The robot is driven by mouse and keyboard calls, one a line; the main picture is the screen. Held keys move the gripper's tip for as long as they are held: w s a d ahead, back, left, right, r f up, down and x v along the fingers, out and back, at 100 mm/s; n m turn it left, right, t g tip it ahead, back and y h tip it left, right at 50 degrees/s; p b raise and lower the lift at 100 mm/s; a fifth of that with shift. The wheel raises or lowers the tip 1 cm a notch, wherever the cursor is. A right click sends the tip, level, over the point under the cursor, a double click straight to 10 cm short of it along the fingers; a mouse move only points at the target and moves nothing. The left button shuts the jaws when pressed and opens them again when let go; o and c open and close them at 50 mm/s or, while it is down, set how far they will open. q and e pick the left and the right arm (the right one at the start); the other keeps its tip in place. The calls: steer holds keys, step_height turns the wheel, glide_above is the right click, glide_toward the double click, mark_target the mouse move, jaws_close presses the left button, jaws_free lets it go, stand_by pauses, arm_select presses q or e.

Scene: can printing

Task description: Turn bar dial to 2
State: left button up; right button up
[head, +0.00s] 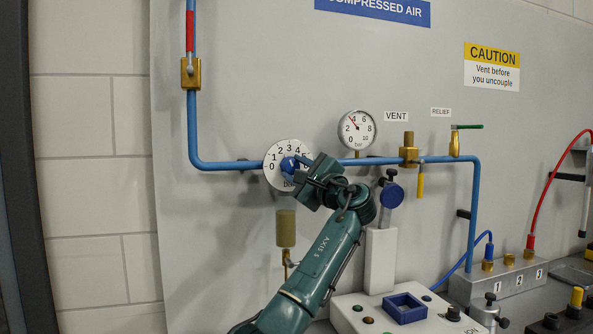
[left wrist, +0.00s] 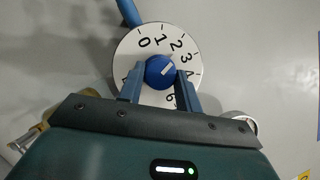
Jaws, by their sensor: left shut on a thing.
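The bar dial is a white round plate (head: 271,176) with black numbers and a blue knob (head: 289,165), set in the blue pipe. In the left wrist view the plate (left wrist: 134,57) and knob (left wrist: 155,65) show from close up. The knob's pale mark points up and right, roughly toward 3; its exact reading is hard to tell. My left gripper (head: 299,169) reaches the dial from the lower right and is shut on the knob. In the left wrist view its fingers (left wrist: 160,80) sit on either side of the knob. My right gripper is not in view.
A pressure gauge (head: 365,138) right of the dial has its red needle near 4. A brass valve (head: 409,151) and green-handled relief valve (head: 455,145) sit further right. A brass-coloured cylinder (head: 286,228) hangs below the dial. The wall left of it is clear.

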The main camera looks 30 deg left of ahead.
arm_select(q)
steer(key=shift+r+n, duration=0.4)
steer(key=shift+n, duration=0.4)
steer(key=shift+a, duration=0.1)
